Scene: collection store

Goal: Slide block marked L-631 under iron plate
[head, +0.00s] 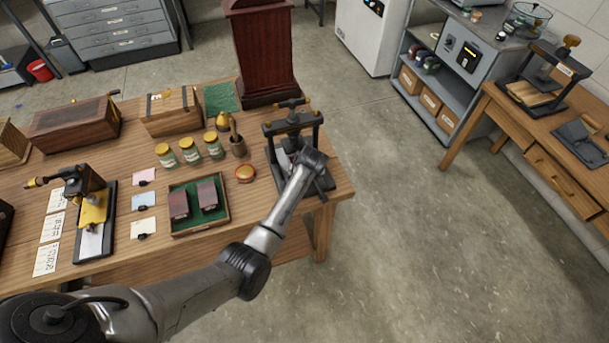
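A black iron screw press (293,128) stands at the right end of the wooden table. My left arm reaches across to it, and its wrist is in front of the press, hiding much of the press's lower part. The iron plate and anything under it cannot be made out. The fingers of my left gripper are hidden or too small to tell apart there. Two dark reddish blocks, a left one (179,204) and a right one (207,194), sit in a green-lined tray (176,233). No marking L-631 is readable. My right gripper is out of view.
A second press (548,75) stands on another table. Open floor lies right.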

